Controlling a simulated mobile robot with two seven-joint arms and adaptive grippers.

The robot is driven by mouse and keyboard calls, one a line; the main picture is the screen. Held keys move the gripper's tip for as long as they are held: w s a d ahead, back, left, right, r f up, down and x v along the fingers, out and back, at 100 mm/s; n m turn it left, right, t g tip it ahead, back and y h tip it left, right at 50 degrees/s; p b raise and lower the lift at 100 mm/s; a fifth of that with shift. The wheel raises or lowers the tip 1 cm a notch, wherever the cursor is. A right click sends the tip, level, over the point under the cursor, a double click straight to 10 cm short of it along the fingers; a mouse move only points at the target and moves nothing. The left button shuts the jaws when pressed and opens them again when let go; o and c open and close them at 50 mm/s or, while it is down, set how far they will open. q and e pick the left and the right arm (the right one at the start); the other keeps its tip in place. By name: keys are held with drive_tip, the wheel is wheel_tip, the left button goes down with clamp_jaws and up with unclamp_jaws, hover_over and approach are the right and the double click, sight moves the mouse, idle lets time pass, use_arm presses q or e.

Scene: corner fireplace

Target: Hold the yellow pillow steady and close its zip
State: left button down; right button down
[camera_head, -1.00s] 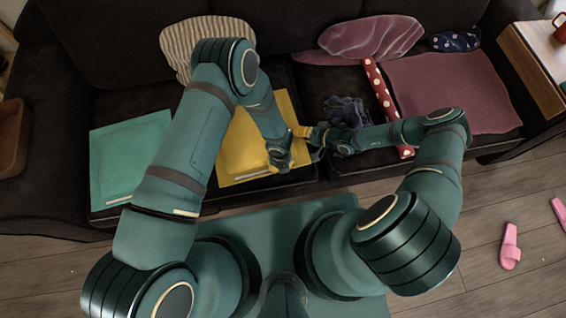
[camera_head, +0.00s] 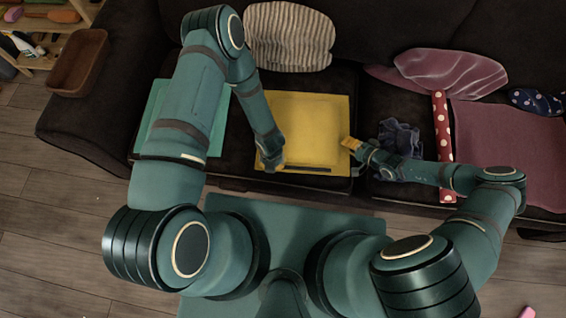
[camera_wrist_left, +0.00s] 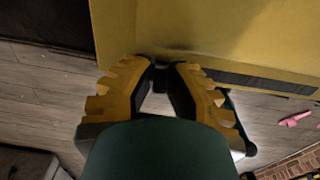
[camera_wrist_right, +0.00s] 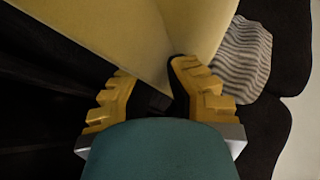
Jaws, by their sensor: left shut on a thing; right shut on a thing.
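The yellow pillow (camera_head: 312,115) lies flat on the dark sofa seat. A dark strip, its zip (camera_head: 305,169), runs along its front edge; it also shows in the left wrist view (camera_wrist_left: 262,80). My left gripper (camera_head: 272,160) is at the left end of that front edge, shut on a small dark piece, apparently the zip pull (camera_wrist_left: 160,75). The strip extends to the right from it. My right gripper (camera_head: 350,143) is shut on the pillow's right side. In the right wrist view the pillow (camera_wrist_right: 165,45) narrows to a corner between its fingers.
A teal cushion (camera_head: 152,123) lies left of the yellow pillow, partly behind my left arm. A striped pillow (camera_head: 290,38) leans behind.

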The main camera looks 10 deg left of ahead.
use_arm(q)
drive_tip(key=shift+a, duration=0.4)
drive_tip(key=c, duration=0.9)
unclamp_jaws()
wheel_tip(320, 180, up, 12)
use_arm(e)
drive_tip(key=c, duration=1)
unclamp_jaws()
